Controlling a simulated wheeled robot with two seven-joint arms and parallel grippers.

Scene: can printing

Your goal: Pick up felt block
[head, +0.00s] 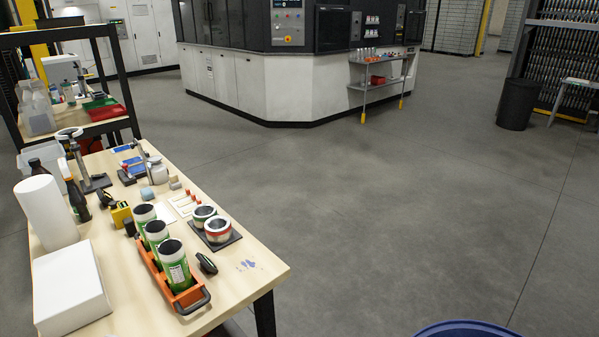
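Neither of my grippers is in view. A wooden workbench (250,280) stands at the left, crowded with items. Near its middle lie a small blue-grey block (147,193) and a small beige block (174,183). I cannot tell at this size which of them, if either, is the felt block. The two blocks lie close together, next to a white rounded jar (158,172).
An orange tray (160,276) of green cans, a white box (70,288), a white roll (46,212) and dark bottles (77,200) crowd the bench. Two ring-shaped tins (217,229) sit on a dark pad. The grey floor (400,210) to the right is open.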

